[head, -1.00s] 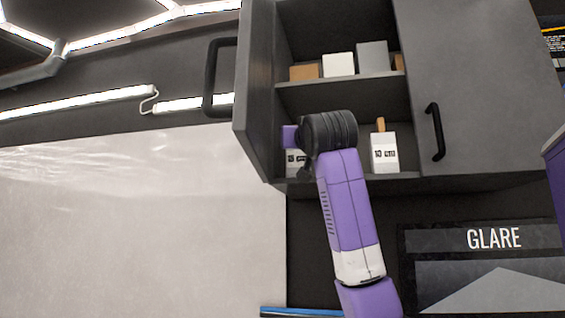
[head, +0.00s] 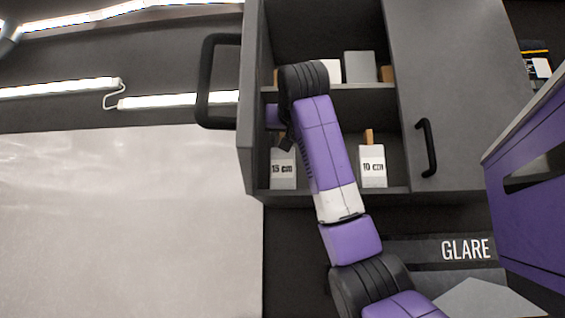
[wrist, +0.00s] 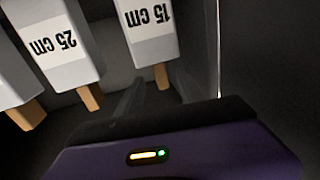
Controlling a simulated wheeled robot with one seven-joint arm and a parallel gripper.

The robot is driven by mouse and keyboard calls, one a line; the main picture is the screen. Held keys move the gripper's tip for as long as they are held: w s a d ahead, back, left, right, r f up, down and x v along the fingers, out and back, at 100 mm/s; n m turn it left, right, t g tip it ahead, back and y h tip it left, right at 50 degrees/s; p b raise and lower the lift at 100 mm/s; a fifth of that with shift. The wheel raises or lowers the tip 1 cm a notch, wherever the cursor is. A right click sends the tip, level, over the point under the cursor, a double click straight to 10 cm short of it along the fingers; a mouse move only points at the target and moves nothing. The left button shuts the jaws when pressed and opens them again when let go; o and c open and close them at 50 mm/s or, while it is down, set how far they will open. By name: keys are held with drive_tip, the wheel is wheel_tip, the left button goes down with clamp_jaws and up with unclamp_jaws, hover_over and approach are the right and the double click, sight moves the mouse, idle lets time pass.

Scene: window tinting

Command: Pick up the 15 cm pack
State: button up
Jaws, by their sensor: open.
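The 15 cm pack (head: 283,170) is a white box with a tan tab on top. It stands upright on the lower shelf of the open cabinet, left of my arm. In the wrist view, which is upside down, the 15 cm pack (wrist: 149,30) shows its label, with its tan tab pointing down toward my gripper (wrist: 155,95). My gripper is open and empty, its dim fingers on either side of the tab's line, apart from the pack as far as I can tell. In the head view my arm mostly hides the gripper.
The 25 cm pack (wrist: 60,45) stands beside it, hidden behind my arm in the head view. The 10 cm pack (head: 372,166) stands to the right. The upper shelf (head: 375,86) holds boxes. The open cabinet door (head: 247,120) is close on the left.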

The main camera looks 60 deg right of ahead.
drive_tip(key=shift+x, duration=1)
clamp_jaws()
idle(0.7)
